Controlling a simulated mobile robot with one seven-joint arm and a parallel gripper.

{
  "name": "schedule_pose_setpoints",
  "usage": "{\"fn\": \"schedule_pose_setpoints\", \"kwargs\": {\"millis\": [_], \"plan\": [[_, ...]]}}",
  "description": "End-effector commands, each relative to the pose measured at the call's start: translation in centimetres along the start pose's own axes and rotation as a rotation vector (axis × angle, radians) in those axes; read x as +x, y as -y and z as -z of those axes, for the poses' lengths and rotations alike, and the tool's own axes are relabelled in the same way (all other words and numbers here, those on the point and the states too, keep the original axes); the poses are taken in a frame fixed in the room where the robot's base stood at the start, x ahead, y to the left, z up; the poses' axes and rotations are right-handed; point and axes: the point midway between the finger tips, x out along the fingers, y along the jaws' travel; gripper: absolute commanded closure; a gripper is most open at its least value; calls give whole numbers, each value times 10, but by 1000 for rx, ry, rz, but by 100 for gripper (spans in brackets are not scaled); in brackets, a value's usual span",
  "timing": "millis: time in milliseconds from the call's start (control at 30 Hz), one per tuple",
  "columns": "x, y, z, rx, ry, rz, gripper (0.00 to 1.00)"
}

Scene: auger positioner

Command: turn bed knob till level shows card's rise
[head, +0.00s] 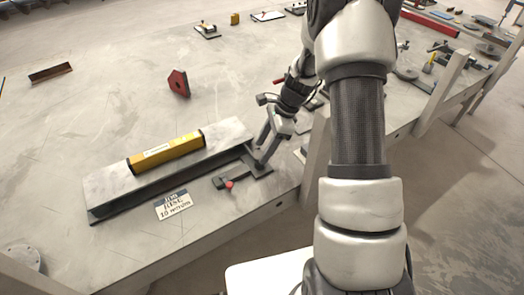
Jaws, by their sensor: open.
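The grey bed (107,185) is a long slab on the table, with its right end near my gripper. A yellow level (166,152) lies along its top; its bubble is too small to read. A white card (173,204) stands in front of the bed, with "RISE" and a line that seems to read 10 mm/m. My gripper (260,166) is open at the bed's right end, fingers pointing down over a dark bracket. A knob between the fingers cannot be made out. A dark part with a small red knob (229,185) sits just left of and below the fingers.
A red block (179,83) and a brown bar (50,72) lie farther back on the table (110,60). Several tools lie at the back and right. My arm hides part of the right side.

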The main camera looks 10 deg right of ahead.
Motion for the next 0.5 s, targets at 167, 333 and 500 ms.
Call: {"fn": "schedule_pose_setpoints", "kwargs": {"millis": [167,333,500], "plan": [[16,0,0,1,0,0,49],[18,0,0,1,0,1,49],[18,0,0,0,0,1,52]]}}
